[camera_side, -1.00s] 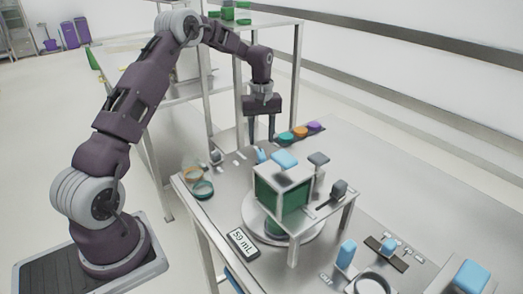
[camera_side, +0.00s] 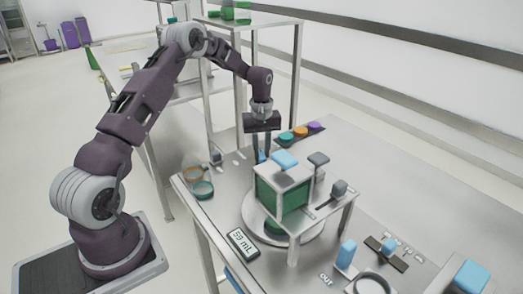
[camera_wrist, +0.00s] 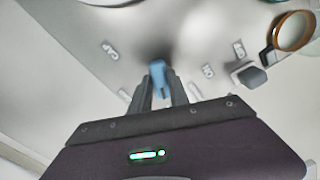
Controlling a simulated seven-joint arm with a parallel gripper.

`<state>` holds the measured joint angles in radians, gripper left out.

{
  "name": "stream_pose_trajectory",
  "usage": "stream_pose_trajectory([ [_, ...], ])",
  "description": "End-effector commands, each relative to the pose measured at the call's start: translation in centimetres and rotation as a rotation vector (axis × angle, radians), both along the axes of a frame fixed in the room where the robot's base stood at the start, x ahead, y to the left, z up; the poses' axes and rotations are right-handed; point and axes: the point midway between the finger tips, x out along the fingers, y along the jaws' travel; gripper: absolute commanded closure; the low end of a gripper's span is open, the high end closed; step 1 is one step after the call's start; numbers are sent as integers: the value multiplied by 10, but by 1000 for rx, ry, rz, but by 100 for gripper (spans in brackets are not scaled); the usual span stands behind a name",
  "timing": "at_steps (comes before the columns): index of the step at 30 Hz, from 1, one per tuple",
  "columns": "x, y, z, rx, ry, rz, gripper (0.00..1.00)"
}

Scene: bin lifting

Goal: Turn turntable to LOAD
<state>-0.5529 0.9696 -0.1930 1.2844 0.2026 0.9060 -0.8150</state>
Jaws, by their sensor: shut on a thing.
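The turntable (camera_side: 318,232) is a pale round disc under a metal stand on the table. A green bin (camera_side: 283,197) stands above it inside the stand. My gripper (camera_side: 262,158) points down behind the stand, at the blue handle (camera_side: 262,156) on the table. In the wrist view my gripper (camera_wrist: 161,92) is shut on the blue handle (camera_wrist: 158,75), which sits between the fingertips. Labels lie around it; one reads CAP and another ON. I cannot find a LOAD label that I can read.
The metal stand (camera_side: 345,217) carries a light blue block (camera_side: 285,159) and grey knobs close to my gripper. Coloured caps (camera_side: 300,132) lie behind. A dark grey knob (camera_wrist: 250,75) and an orange ring (camera_wrist: 293,31) are to the right in the wrist view. A display (camera_side: 242,241) reads 59 mL.

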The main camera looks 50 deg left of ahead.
Motion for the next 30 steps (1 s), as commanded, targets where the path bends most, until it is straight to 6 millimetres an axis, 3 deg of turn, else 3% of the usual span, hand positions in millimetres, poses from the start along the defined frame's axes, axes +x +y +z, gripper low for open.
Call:
stream_pose_trajectory([
  [11, 0, 0, 1, 0, -1, -137, 100],
  [30, 0, -1, 1, 0, -1, -726, 100],
])
